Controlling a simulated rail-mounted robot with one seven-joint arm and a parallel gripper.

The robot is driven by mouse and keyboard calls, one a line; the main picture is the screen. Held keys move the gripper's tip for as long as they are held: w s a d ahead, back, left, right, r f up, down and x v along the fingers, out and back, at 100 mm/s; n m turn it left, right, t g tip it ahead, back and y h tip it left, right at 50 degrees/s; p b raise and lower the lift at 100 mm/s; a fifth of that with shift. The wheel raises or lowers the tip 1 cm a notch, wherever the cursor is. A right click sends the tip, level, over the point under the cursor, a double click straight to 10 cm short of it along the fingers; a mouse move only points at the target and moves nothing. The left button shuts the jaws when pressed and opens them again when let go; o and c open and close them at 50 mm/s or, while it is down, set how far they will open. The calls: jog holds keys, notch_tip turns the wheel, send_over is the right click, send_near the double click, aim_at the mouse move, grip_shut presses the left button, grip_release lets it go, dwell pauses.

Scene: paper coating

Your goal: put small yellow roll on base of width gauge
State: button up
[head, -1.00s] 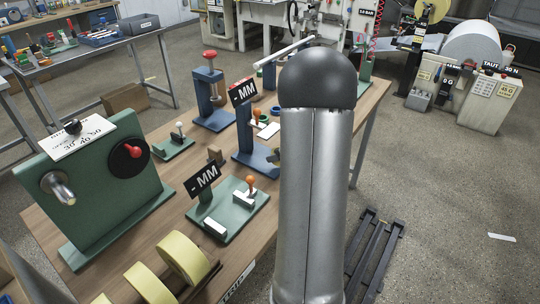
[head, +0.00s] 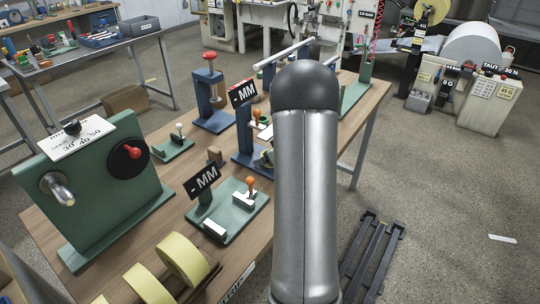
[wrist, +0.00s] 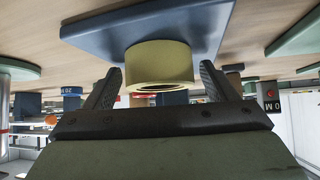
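The small yellow roll (wrist: 160,64) is at the blue base (wrist: 85,33) of a gauge in the wrist view, which looks upside down. It seems to rest on the base, its hollow end facing the camera. My gripper (wrist: 161,75) has one finger on each side of the roll, with a narrow gap showing at both sides, so it looks open. In the head view the blue gauge with an MM sign (head: 243,93) stands mid-table. A sliver of the roll (head: 267,157) shows at its base; my arm hides the gripper and the rest.
A green gauge with an MM sign (head: 202,181) stands in front of the blue one. A large green device (head: 105,195) is at the left. Several larger yellow rolls (head: 184,259) lie at the front. A blue stand with a red knob (head: 211,92) is behind.

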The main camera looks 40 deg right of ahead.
jog(key=shift+r, duration=0.25)
jog(key=p+v, duration=0.1)
jog(key=v, duration=1.1)
jog(key=w+a+r+m+h, duration=0.25)
jog(key=a+r+h, duration=0.25)
jog(key=a+r, duration=0.25)
jog(key=s+a+f+n+g+y, duration=0.1)
jog(key=s+a+g, duration=0.3)
jog(key=s+a, duration=0.6)
jog(key=s+a+f+g+y, duration=0.3)
jog(key=s+a, duration=0.8)
jog(key=a, duration=0.5)
jog(key=shift+s+a+f+n+g, duration=0.2)
jog(key=shift+a+f+n+g, duration=0.25)
jog(key=shift+g, duration=0.55)
